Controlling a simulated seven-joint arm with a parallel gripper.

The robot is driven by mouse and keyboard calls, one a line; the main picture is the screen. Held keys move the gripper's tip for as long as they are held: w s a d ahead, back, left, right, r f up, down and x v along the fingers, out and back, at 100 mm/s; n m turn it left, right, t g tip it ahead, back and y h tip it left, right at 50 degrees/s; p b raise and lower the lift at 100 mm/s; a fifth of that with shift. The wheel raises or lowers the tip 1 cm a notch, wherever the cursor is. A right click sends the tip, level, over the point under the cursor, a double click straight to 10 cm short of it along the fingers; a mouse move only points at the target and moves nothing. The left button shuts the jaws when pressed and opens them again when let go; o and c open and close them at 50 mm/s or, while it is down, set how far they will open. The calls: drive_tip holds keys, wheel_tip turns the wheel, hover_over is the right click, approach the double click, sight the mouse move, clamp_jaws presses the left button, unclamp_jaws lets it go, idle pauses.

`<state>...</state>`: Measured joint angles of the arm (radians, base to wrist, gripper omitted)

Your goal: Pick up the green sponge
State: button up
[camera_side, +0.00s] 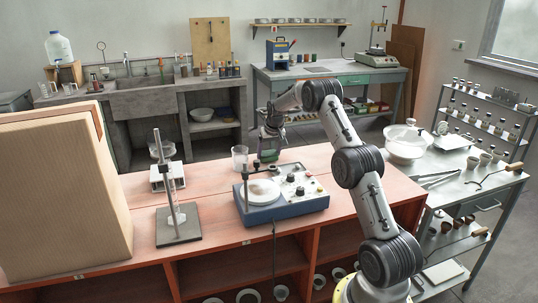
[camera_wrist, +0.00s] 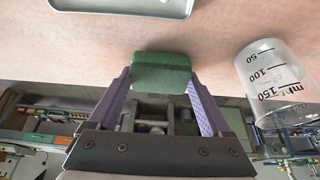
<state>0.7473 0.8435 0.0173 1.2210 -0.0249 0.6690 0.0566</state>
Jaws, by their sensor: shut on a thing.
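The green sponge (camera_wrist: 161,73) is a small dark green block. In the wrist view it sits between the two purple-padded fingers of my gripper (camera_wrist: 159,80), which is shut on it near the fingertips. In the side view my gripper (camera_side: 268,150) points down at the far edge of the red bench, with the sponge (camera_side: 268,156) showing small and dark green at its tips. I cannot tell whether the sponge is clear of the bench top.
A clear beaker (camera_wrist: 274,84) stands close beside the sponge; it also shows in the side view (camera_side: 240,158). A pale tray edge (camera_wrist: 120,6) lies at the top of the wrist view. A blue hotplate device (camera_side: 283,203) and a metal stand (camera_side: 178,235) occupy the bench middle.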

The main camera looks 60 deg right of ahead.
drive_tip(key=shift+r, duration=0.5)
drive_tip(key=v, duration=0.6)
drive_tip(key=s+a+v, duration=0.1)
drive_tip(key=v, duration=0.2)
drive_tip(key=shift+s+f, duration=0.1)
drive_tip(key=shift+f, duration=0.1)
drive_tip(key=s+a+r, duration=0.1)
drive_tip(key=s+a, duration=0.1)
drive_tip(key=s+a+r, duration=0.1)
drive_tip(key=s+a, duration=0.1)
drive_tip(key=s+a+r, duration=0.1)
drive_tip(key=s+a, duration=0.1)
drive_tip(key=shift+s+a+r, duration=0.1)
drive_tip(key=shift+s+r, duration=0.2)
drive_tip(key=shift+r, duration=0.05)
drive_tip(key=o, duration=0.9)
drive_tip(key=shift+c, duration=0.2)
drive_tip(key=c, duration=0.6)
